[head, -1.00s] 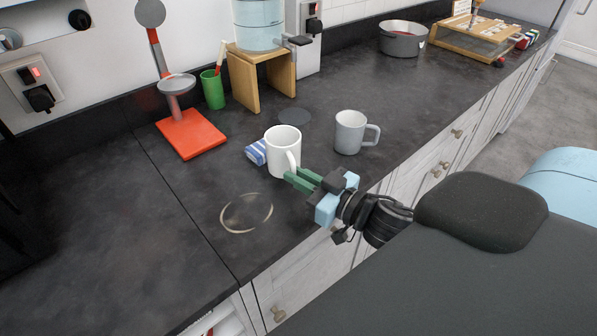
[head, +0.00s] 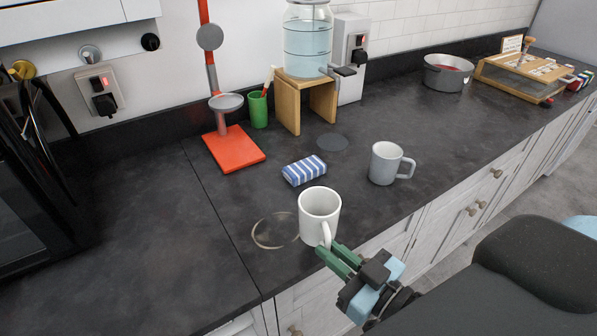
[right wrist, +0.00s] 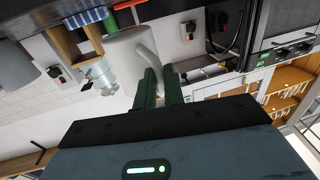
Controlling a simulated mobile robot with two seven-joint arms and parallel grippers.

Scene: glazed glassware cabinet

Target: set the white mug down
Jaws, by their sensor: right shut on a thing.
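The white mug (head: 317,213) is upright at the front part of the dark counter in the head view. My right gripper (head: 337,258) comes from the lower right and is shut on the mug's handle. The right wrist view, which is turned upside down, shows the mug (right wrist: 128,62) at the green fingertips (right wrist: 158,88). A pale ring mark (head: 270,232) lies on the counter just left of the mug, whose body hides its right edge. I cannot tell whether the mug's base touches the counter. My left gripper is not in view.
A grey mug (head: 384,164) stands to the right, behind the white mug. A blue-striped cloth (head: 304,170) lies behind it. A red-based stand (head: 236,150), green cup (head: 257,111) and wooden stand (head: 288,104) are further back. The counter left of the ring is clear.

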